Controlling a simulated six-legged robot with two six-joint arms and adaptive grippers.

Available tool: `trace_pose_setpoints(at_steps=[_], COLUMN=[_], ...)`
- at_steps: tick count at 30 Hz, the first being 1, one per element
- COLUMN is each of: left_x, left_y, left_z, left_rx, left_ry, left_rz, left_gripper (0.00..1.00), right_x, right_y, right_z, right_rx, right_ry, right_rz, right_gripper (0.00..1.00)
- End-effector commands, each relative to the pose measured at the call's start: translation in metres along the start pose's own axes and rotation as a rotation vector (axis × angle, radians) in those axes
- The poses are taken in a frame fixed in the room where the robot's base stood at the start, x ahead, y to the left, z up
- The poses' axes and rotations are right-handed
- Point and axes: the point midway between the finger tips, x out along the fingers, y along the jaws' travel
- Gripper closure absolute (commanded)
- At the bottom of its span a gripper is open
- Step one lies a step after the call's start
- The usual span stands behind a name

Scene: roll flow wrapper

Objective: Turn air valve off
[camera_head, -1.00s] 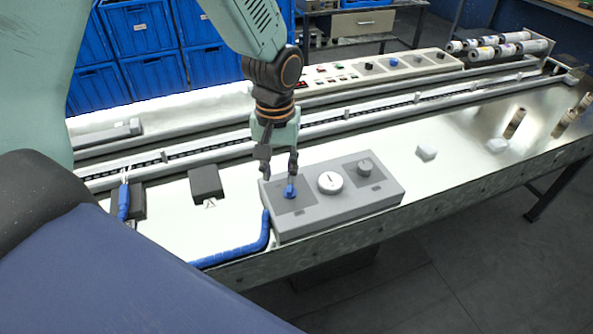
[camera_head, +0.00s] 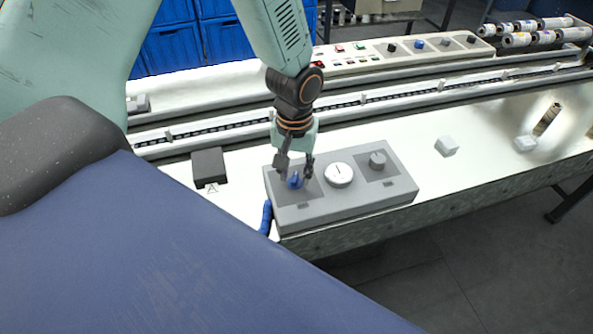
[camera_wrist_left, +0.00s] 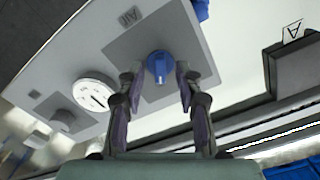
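The blue air valve knob (camera_head: 295,181) sits at the left end of the grey control box (camera_head: 345,213) on the bench. In the left wrist view the knob (camera_wrist_left: 158,66) stands on a darker square plate beside an "Air" label (camera_wrist_left: 129,17). My left gripper (camera_head: 294,172) points down at the knob and is open. In the left wrist view its two fingers (camera_wrist_left: 158,78) stand on either side of the knob, with a visible gap on each side. My right gripper is not in view.
A white round gauge (camera_head: 338,174) and a grey knob (camera_head: 377,159) are on the same box. A black block (camera_head: 208,166) lies left of it, and small white blocks (camera_head: 446,146) lie right. A conveyor track runs behind. Blue crates (camera_head: 172,48) stand farther back.

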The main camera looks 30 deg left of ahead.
Motion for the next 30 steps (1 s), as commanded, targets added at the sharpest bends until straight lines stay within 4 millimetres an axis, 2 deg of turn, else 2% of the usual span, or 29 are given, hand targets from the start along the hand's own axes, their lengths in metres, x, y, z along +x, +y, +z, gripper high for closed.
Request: trace_pose_setpoints(at_steps=[11,23,30], left_x=[0.0058,0.0056,0.0059], left_y=[0.0012,0.0014,0.0012], left_z=[-0.0040,-0.0042,-0.0038], left_rx=[0.001,0.001,0.001], left_ry=[0.002,0.000,-0.001], left_rz=[0.000,-0.001,-0.001], left_gripper=[0.66,1.00,1.00], right_x=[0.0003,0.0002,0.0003], right_y=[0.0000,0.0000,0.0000], right_z=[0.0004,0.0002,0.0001], right_rx=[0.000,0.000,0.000], right_ry=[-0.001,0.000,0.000], right_rz=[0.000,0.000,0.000], right_gripper=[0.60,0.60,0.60])
